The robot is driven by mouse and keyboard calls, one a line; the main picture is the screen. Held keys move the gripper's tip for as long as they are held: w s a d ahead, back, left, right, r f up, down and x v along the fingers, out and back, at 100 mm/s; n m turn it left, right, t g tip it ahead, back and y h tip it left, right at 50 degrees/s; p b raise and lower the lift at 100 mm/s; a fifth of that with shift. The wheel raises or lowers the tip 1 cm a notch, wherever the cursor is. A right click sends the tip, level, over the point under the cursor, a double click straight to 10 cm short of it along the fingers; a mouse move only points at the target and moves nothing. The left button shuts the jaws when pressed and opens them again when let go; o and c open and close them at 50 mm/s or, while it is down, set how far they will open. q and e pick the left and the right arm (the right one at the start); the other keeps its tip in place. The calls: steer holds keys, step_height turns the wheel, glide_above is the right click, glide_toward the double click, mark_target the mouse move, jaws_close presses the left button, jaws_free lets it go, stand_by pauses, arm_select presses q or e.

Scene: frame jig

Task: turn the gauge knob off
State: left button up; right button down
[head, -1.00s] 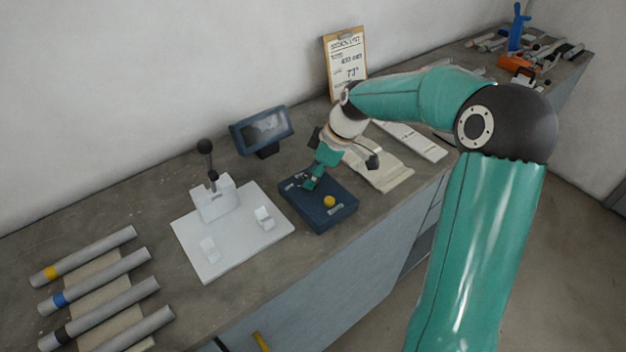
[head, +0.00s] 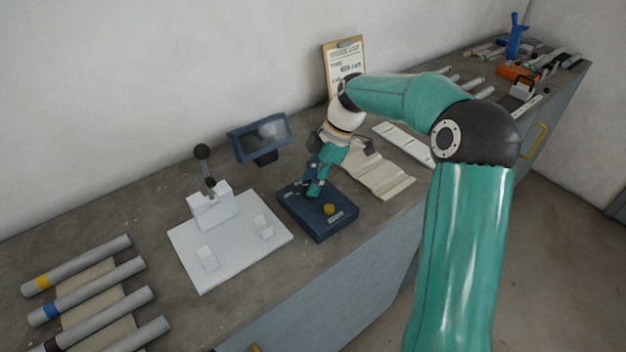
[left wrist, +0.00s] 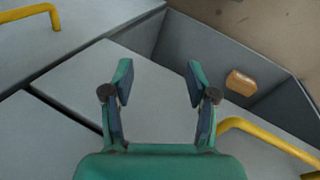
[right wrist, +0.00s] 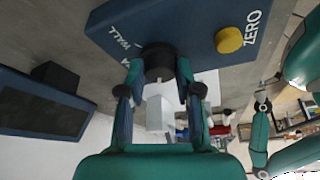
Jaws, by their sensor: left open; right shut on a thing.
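The gauge box (head: 330,221) is dark blue and sits on the bench, with a yellow button (head: 329,209) on its top. In the right wrist view, a round black knob (right wrist: 158,57) stands on the box between the fingers of my right gripper (right wrist: 158,76), which is shut on it. In the head view that gripper (head: 314,191) points down onto the box and hides the knob. The button, marked ZERO, also shows in the right wrist view (right wrist: 229,40). My left gripper (left wrist: 160,75) is open and empty above grey cabinet fronts.
A dark display (head: 262,138) stands behind the box. A white fixture plate (head: 205,272) with an upright lever is to its left, and several tubes (head: 95,282) lie further left. A beige cloth (head: 375,175) lies to the right. Yellow handles (left wrist: 45,14) stick out from the cabinet.

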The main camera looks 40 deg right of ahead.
steer(key=c, duration=0.8)
jaws_free()
steer(key=v, duration=1.2)
steer(key=shift+f, duration=0.1)
